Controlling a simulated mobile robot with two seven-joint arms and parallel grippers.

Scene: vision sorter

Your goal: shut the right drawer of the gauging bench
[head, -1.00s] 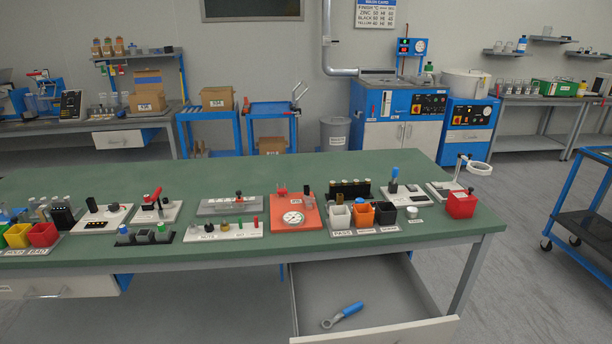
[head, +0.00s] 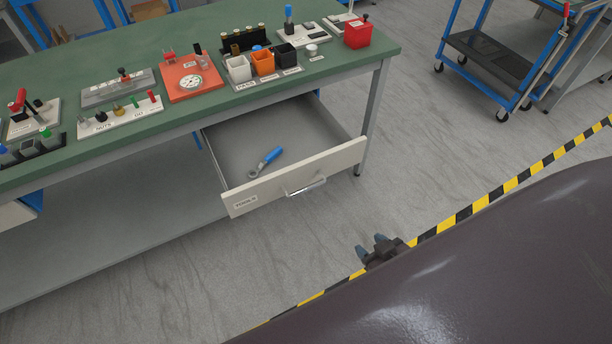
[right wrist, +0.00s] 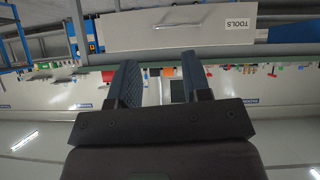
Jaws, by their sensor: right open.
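The right drawer (head: 290,180) of the gauging bench (head: 135,135) is pulled well out, its white front facing me. A metal bar handle (head: 305,187) is on that front, and a TOOLS label is near its left end. A blue-handled ring tool (head: 265,162) lies inside. In the right wrist view, which is upside down, the drawer front (right wrist: 120,32) and handle (right wrist: 180,25) are at the top, beyond the fingertips. My right gripper (head: 371,245) is open and empty, apart from the drawer, to the lower right of the handle; its spread fingers show in the wrist view (right wrist: 160,62). My left gripper is not in view.
Small bins, an orange gauge plate (head: 190,82) and a red box (head: 358,34) stand on the bench top. A bench leg (head: 374,115) is right of the drawer. A blue cart (head: 490,65) is at the upper right. Floor between gripper and drawer is clear.

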